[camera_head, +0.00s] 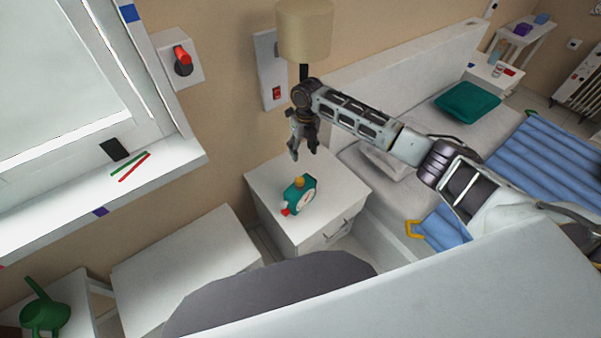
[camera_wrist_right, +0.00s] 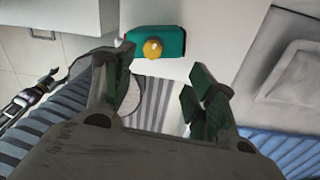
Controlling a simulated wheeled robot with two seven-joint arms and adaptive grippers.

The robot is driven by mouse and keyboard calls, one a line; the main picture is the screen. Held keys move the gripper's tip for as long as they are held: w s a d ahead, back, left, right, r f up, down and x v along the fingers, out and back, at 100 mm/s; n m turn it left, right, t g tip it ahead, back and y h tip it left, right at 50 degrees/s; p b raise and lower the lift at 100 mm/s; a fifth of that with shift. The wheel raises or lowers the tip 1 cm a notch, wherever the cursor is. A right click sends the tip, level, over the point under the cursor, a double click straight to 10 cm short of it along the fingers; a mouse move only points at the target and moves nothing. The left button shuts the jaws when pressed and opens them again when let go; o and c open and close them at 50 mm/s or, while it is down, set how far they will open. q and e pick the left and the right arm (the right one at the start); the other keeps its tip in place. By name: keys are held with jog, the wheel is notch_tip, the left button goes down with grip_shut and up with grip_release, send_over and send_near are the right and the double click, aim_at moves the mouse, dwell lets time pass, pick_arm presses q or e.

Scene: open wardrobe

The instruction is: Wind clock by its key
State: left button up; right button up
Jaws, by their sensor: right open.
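The teal clock (camera_head: 299,196) stands on the white nightstand (camera_head: 264,190), its round pale face partly visible and a red part low at its left. A yellow knob (camera_head: 299,182), which looks like the key, sits on it. The right wrist view shows the teal body (camera_wrist_right: 175,42) and the yellow knob (camera_wrist_right: 153,48) beyond the fingertips. My right gripper (camera_head: 303,151) is open and empty, above the clock and apart from it. A jointed grey arm at the left of the right wrist view looks like my left arm; its gripper (camera_wrist_right: 50,78) is too small to read.
A lamp (camera_head: 304,30) is behind my right gripper, near a wall panel with a red switch (camera_head: 276,93). The bed with a green pillow (camera_head: 468,102) lies to the right. A white windowsill (camera_head: 110,190) is at the left. The nightstand top around the clock is clear.

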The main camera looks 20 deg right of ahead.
aim_at(300, 181)
jog(key=shift+s+a+f+p, duration=0.1)
jog(key=shift+a+f+p, duration=0.05)
jog(key=shift+f, duration=2.1)
jog(key=shift+w+a+f+p, duration=0.1)
jog(key=shift+a+f+p, duration=0.1)
jog(key=shift+f, duration=2)
jog(key=shift+s+a+f+p, duration=0.1)
jog(key=shift+f+p, duration=0.05)
jog(key=shift+f, duration=2.1)
jog(key=shift+c, duration=0.4)
jog(key=shift+d, duration=0.1)
jog(key=c, duration=0.9)
